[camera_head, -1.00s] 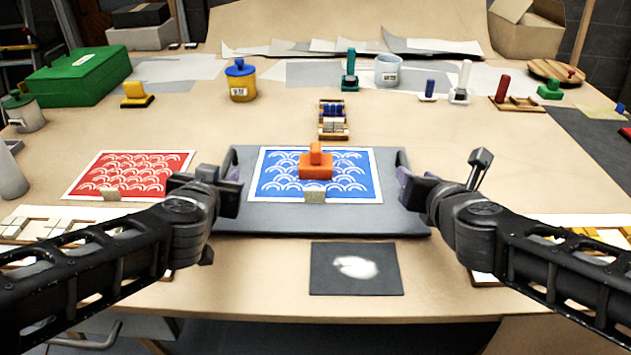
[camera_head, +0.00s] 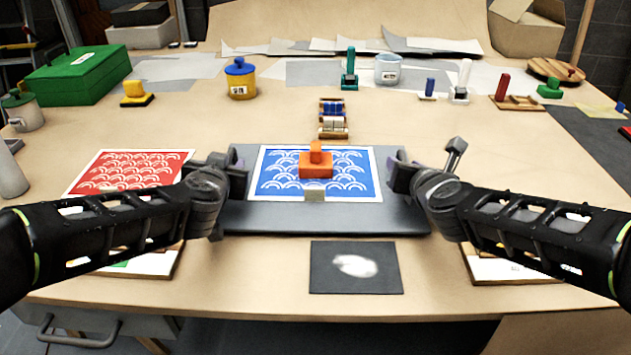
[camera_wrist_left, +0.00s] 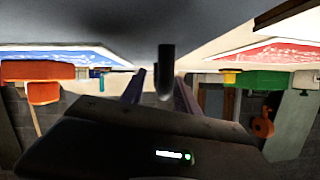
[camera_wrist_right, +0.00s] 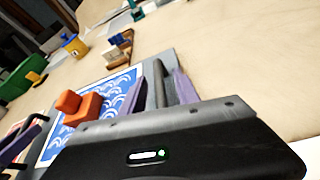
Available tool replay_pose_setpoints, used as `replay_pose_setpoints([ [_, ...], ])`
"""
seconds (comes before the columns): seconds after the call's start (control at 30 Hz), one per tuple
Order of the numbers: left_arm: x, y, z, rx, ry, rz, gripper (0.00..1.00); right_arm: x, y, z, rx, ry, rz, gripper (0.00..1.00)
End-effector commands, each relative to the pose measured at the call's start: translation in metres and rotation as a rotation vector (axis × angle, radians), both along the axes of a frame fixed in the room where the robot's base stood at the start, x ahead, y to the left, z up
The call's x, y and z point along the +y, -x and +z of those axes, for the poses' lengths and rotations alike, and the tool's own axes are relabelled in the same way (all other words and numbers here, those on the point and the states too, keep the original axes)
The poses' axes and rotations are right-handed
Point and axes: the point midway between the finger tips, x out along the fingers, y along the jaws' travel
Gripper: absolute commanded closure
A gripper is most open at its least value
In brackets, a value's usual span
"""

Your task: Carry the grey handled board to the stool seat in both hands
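The grey handled board (camera_head: 300,217) lies flat on the table. It carries a blue-and-white wave panel (camera_head: 361,187) with an orange handled block (camera_head: 316,167) on it. My left gripper (camera_head: 238,170) is at the board's left handle. In the left wrist view, its spread fingers (camera_wrist_left: 160,88) stand either side of the dark handle bar (camera_wrist_left: 166,68), with gaps. My right gripper (camera_head: 400,168) is at the right handle. In the right wrist view, its fingers (camera_wrist_right: 160,92) are also apart, with the handle bar (camera_wrist_right: 160,82) between them. I see no stool seat.
A red wave panel (camera_head: 130,170) lies left of the board. A black sheet with a white patch (camera_head: 356,267) lies in front, near the table's edge. A small rack of blocks (camera_head: 333,118) stands behind the board. A green box (camera_head: 78,75) is at the back left.

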Motion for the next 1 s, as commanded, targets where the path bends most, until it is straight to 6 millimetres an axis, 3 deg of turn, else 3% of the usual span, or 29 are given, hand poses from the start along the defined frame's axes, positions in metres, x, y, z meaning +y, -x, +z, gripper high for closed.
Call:
replay_pose_setpoints([
  [0.43, 0.0, 0.0002, 0.0, 0.0, 0.0, 0.0, 1.0, 0.0001, 0.0003, 0.0001, 0.0, 0.0, 0.0, 1.0],
  [1.0, 0.0001, 0.0002, 0.0, 0.0, 0.0, 0.0, 1.0, 0.0001, 0.0003, 0.0, 0.0, 0.0, 0.0, 1.0],
])
